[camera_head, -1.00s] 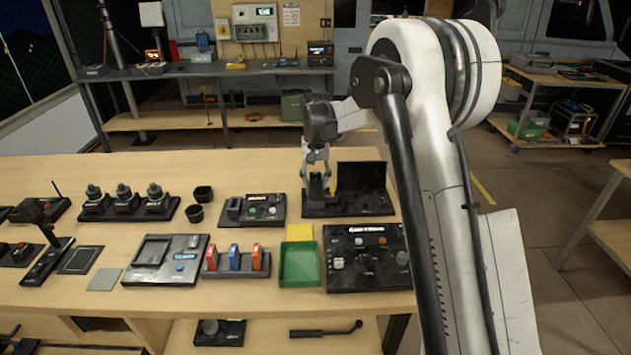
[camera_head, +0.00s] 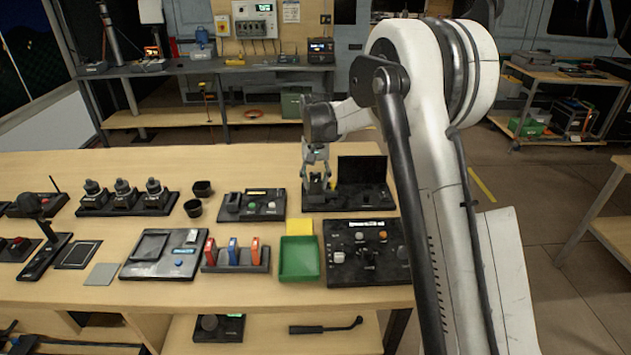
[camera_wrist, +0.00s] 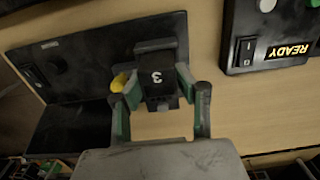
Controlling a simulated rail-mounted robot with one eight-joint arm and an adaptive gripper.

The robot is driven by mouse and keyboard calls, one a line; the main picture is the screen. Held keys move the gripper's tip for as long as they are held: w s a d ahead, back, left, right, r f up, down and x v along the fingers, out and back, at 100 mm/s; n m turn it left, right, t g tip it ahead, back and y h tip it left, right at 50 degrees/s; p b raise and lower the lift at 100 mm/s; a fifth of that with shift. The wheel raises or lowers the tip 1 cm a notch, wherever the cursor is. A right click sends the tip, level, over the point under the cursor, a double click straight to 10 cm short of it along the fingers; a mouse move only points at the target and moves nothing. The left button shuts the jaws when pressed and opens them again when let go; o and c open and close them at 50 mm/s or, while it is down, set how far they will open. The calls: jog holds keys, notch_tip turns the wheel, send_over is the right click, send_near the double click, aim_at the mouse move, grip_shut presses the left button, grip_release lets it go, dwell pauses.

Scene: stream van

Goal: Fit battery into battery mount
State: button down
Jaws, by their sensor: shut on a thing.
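A black block marked "3", which looks like the battery (camera_wrist: 158,95), is between the fingers of my gripper (camera_wrist: 157,84) in the wrist view. The fingers are shut on its sides. In the head view my gripper (camera_head: 317,172) is low at the left part of a black unit with an upright dark panel (camera_head: 362,171), which may be the battery mount. This unit also shows in the wrist view (camera_wrist: 85,62), with a yellow part beside the block. The block overlaps the unit's edge there. I cannot tell whether it is seated or only above it.
A device with a "READY" display (camera_wrist: 291,50) lies close by on the right in the wrist view. A green tray (camera_head: 299,260), a yellow pad (camera_head: 299,228) and a control panel (camera_head: 367,253) lie nearer on the bench. My arm hides the bench's right end.

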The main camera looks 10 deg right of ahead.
aim_at(315, 177)
jog(key=c, duration=1.2)
grip_release()
notch_tip(315, 177, up, 12)
